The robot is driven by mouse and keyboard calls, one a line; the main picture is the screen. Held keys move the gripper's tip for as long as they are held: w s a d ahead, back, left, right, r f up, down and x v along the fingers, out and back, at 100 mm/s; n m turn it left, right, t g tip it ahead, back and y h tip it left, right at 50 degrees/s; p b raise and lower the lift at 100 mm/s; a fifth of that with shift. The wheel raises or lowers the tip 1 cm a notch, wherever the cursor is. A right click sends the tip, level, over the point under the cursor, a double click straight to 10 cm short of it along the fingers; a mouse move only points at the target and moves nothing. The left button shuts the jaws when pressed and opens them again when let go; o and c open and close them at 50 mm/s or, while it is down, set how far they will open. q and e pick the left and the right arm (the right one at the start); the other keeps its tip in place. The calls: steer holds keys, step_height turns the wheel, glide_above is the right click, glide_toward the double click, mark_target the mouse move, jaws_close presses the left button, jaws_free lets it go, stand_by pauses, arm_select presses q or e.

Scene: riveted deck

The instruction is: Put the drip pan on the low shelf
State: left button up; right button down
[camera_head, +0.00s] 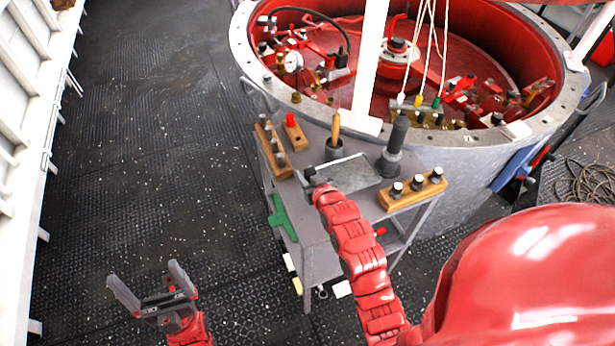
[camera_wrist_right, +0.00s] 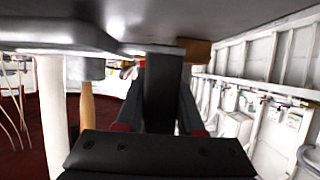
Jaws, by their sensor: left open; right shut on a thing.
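The drip pan (camera_head: 352,174) is a shallow grey rectangular tray on the top of a grey cart. My right gripper (camera_head: 312,180) is at the pan's left edge and shut on it. In the right wrist view, which looks upside down, the pan's edge (camera_wrist_right: 50,33) shows close to the dark jaws (camera_wrist_right: 160,95); the exact grip is partly hidden. The low shelf (camera_head: 393,241) is under the cart top, mostly hidden by the top and my right arm. My left gripper (camera_head: 150,284) is open and empty above the floor at the lower left, away from the cart.
Around the pan stand a wooden-handled tool in a cup (camera_head: 335,135), a dark cylindrical tool (camera_head: 396,140) and wooden racks (camera_head: 412,190) (camera_head: 272,152). A green object (camera_head: 282,217) is at the cart's left side. A round red-lined tank (camera_head: 470,160) stands behind. The left floor is clear.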

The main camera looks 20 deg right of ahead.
steer(key=shift+f+p, duration=0.35)
steer(key=shift+f, duration=0.95)
